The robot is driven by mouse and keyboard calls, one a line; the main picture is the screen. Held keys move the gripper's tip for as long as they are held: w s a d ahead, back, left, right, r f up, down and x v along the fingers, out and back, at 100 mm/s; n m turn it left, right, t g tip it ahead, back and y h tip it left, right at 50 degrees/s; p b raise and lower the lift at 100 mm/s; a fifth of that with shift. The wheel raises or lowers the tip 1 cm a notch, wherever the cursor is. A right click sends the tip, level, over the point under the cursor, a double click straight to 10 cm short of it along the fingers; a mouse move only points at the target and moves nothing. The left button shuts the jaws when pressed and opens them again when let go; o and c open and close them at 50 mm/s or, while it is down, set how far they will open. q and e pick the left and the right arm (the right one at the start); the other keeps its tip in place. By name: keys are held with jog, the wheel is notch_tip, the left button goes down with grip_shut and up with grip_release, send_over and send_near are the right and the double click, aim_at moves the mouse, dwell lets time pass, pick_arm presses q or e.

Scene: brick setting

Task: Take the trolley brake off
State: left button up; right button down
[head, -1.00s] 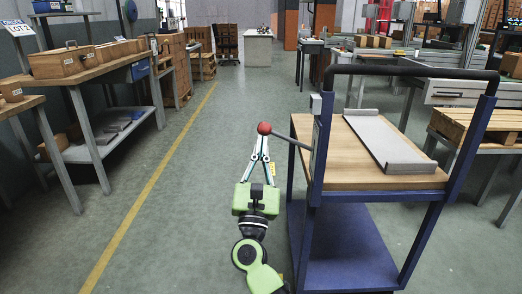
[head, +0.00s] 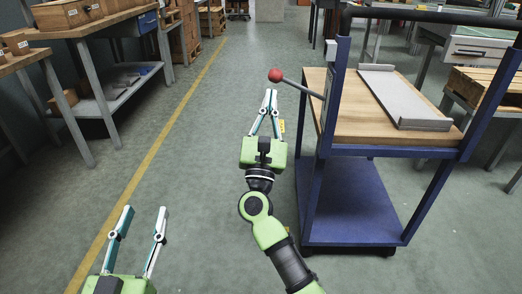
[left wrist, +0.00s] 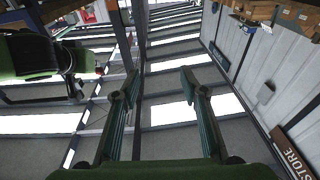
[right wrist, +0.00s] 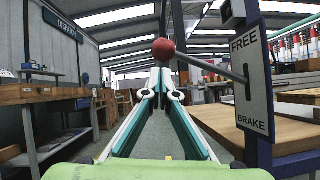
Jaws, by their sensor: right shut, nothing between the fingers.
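The blue trolley (head: 352,203) with a wooden top stands right of centre. Its brake lever is a grey rod with a red ball knob (head: 275,75), sticking out left from the trolley's post. In the right wrist view the lever (right wrist: 215,68) enters a white plate (right wrist: 252,90) marked FREE above and BRAKE below; its exact place in the slot is unclear. My right gripper (head: 270,94) is shut and empty, its tips just below the red knob (right wrist: 164,50) in the picture; contact is unclear. My left gripper (head: 144,212) is open and empty at lower left.
A grey tray-like panel (head: 398,97) lies on the trolley top. Workbenches (head: 100,33) with wooden boxes line the left wall. A pallet (head: 487,92) stands behind the trolley at right. The floor between the yellow line and the trolley is clear.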

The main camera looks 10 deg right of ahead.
pick_arm(q)
jog(key=s+r+t+h+b, duration=0.2)
jog(key=s+r+t, duration=0.3)
jog(key=r, duration=0.6)
jog(key=shift+s+t, duration=0.25)
jog(key=shift+t, duration=0.45)
pick_arm(e)
jog(key=w+f+v, duration=0.1)
jog(key=v, duration=1)
jog(key=shift+s+a+f, duration=0.15)
jog(key=shift+a+f, duration=0.2)
